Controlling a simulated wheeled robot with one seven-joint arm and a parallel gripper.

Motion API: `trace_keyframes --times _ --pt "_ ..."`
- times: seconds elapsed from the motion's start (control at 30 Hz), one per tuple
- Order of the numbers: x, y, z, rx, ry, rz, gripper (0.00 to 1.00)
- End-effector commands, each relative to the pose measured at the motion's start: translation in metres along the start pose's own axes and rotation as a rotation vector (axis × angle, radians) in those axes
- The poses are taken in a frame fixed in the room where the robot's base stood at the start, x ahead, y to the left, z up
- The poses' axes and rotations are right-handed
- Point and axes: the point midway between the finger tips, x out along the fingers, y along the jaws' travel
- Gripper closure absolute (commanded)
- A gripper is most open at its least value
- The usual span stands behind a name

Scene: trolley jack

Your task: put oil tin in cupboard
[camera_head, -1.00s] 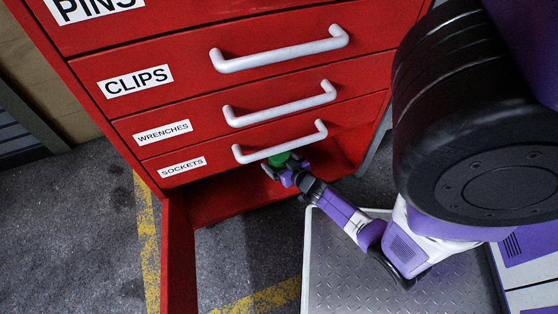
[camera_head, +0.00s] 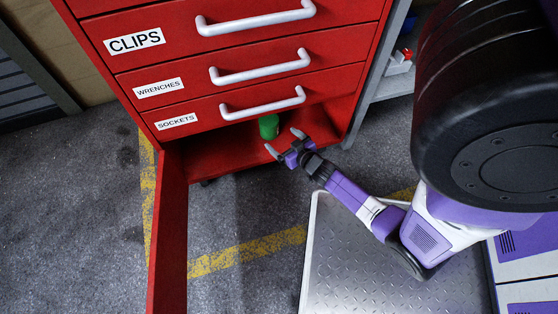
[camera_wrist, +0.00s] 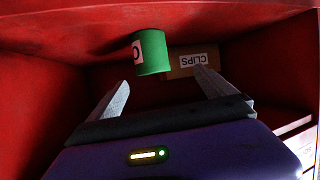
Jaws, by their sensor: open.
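The green oil tin (camera_head: 268,127) stands inside the open cupboard (camera_head: 215,158) at the bottom of the red cabinet, below the drawer marked SOCKETS. In the wrist view the tin (camera_wrist: 152,52) shows part of a white label and lies beyond my fingertips, apart from them. My gripper (camera_head: 284,143) is open and empty at the cupboard's mouth; its two fingers also show in the wrist view (camera_wrist: 160,84). The red cupboard door (camera_head: 170,230) stands open on the left. The tin's top is partly hidden by the drawer front in the head view.
A brown box marked CLIPS (camera_wrist: 192,62) sits behind the tin in the cupboard. Drawers with white handles (camera_head: 262,103) are shut above. A grey shelf unit (camera_head: 385,85) stands right of the cabinet. Open floor (camera_head: 240,215) lies in front.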

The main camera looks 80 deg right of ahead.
Motion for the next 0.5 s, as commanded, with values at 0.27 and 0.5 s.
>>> trace_keyframes --times 0.27,0.5 --pt "-0.111 -0.082 -0.045 -0.223 0.067 -0.281 0.06" --pt "-0.243 -0.165 -0.092 -0.283 0.103 -0.536 0.06"
